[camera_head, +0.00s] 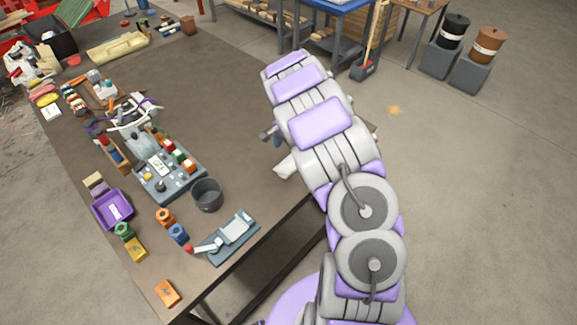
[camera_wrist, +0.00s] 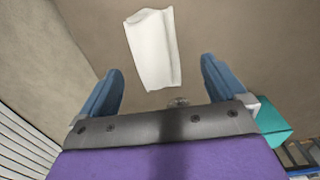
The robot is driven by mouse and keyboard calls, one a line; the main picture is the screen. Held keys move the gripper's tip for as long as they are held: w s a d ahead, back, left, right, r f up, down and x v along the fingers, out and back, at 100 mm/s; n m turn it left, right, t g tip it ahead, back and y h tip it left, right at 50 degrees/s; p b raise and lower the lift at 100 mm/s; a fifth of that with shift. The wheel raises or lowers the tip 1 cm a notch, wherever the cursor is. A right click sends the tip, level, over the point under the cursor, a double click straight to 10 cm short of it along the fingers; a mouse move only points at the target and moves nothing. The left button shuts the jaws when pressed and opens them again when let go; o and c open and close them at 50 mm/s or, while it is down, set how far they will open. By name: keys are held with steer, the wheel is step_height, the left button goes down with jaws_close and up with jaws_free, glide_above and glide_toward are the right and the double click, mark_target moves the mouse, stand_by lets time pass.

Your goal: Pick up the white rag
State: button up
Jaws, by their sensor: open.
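The white rag (camera_wrist: 153,50) lies flat on the brown table in the wrist view, a long folded piece ahead of my gripper and between the lines of its fingers. In the head view only part of the white rag (camera_head: 286,167) shows near the table's right edge, beside my arm, which hides the rest. My gripper (camera_wrist: 158,80) is open and empty, with its two blue fingers wide apart. The rag appears beyond the fingertips, and I see no contact. In the head view my gripper is mostly hidden behind my arm.
The table (camera_head: 215,95) has clear room at its middle and back. A dark grey cup (camera_head: 207,194), a grey device (camera_head: 233,236) and a purple tray (camera_head: 113,209) stand to the left of the rag. A teal block (camera_wrist: 276,121) shows at right in the wrist view.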

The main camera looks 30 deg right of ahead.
mark_target(291, 161)
steer(key=shift+s+d+f+b, duration=0.1)
steer(key=shift+d+f+b, duration=0.25)
steer(key=shift+d+f, duration=0.8)
steer(key=f, duration=0.1)
steer(key=a+f+b, duration=0.1)
steer(key=f, duration=0.1)
steer(key=shift+s+f, duration=0.1)
steer(key=shift+f, duration=0.1)
steer(key=shift+a+f, duration=0.15)
steer(key=shift+a, duration=0.35)
steer(key=shift+d, duration=0.85)
steer(key=c, duration=0.6)
steer(key=shift+c, duration=0.6)
steer(key=shift+a, duration=0.6)
steer(key=c, duration=0.4)
